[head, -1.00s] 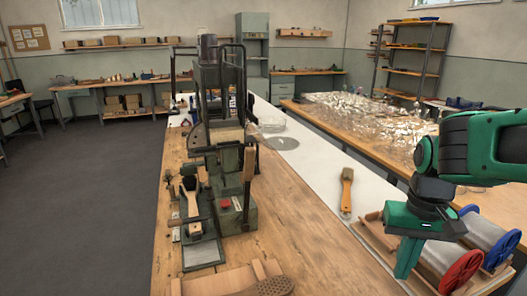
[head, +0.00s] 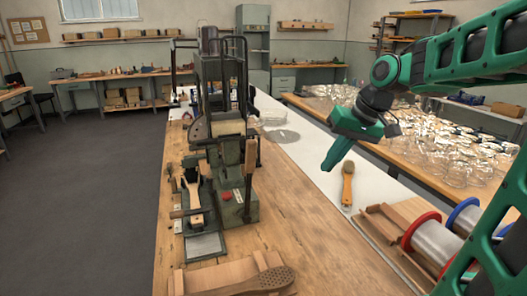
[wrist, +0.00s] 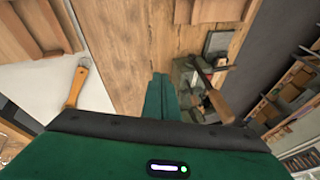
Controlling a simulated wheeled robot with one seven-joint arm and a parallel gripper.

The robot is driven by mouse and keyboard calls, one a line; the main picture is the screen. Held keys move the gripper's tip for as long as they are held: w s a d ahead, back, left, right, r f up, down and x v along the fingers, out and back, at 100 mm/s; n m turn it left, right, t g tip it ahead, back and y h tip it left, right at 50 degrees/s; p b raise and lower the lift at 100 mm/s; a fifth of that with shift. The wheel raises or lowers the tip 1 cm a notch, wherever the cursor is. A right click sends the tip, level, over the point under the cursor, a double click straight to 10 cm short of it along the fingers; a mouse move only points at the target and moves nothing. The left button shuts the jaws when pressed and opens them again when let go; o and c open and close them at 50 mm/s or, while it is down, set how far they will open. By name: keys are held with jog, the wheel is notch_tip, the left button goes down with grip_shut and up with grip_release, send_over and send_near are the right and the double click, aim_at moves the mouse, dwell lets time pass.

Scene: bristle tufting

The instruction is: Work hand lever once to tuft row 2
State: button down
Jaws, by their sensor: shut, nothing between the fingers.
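The tufting machine (head: 222,115) is a dark green press standing on the wooden bench. Its hand lever has an upright wooden grip (head: 249,162) on the machine's right side; a wooden handle (wrist: 220,106) also shows at the machine in the wrist view. A wooden brush (head: 194,203) sits in the machine's front holder; its tufting row cannot be made out. My green gripper (head: 328,164) is shut and empty, to the right of the lever and apart from it, above the bench. Its closed fingers show in the wrist view (wrist: 161,82).
A wooden-handled brush (head: 347,186) lies on the white strip. A perforated brush blank (head: 268,281) rests on a wooden rack at the front. Wire spools with red and blue flanges (head: 437,241) stand at right. Glass jars (head: 450,150) crowd the right bench. Wood between lever and strip is clear.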

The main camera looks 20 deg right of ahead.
jog(key=w+a+r+n+t+y, duration=0.1)
jog(key=w+a+r+n+y, duration=0.2)
jog(key=w+r, duration=0.4)
jog(key=shift+w+a+n, duration=0.3)
jog(key=shift+w+a, duration=0.35)
jog(key=shift+w, duration=0.25)
jog(key=w+a+f, duration=0.4)
jog(key=a+f, duration=0.3)
jog(key=a, duration=0.2)
jog(key=shift+f, duration=0.2)
